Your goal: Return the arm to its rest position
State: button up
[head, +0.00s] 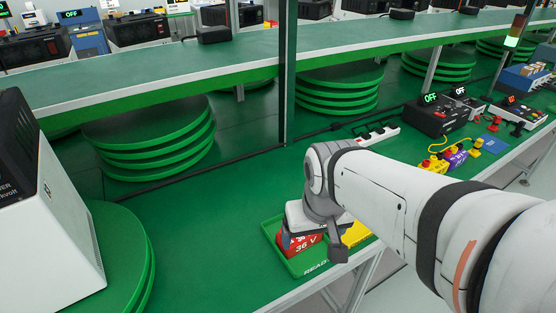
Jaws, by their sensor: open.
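My arm reaches in from the right edge, with its white links bent down at the wrist. My gripper (312,246) points down over a green tray (310,269) marked READY at the front edge of the green bench. Its jaws are open. A red block (302,247) marked 36 V lies in the tray under and between the fingers, and the gripper hides part of it. I cannot tell whether the fingers touch it. A yellow block (357,234) lies in the tray to the right, partly behind my wrist.
A white boxy device (50,220) stands on a green turntable (122,250) at left. Stacked green discs (150,150) sit under the raised shelf (190,75). A green post (288,80) rises behind my arm. A power strip (372,137) and black devices (440,118) are at right. Bench left of the tray is clear.

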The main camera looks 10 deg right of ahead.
jog(key=p+v, duration=0.4)
jog(key=shift+w+r, duration=0.1)
jog(key=shift+w, duration=0.35)
dwell(0.7)
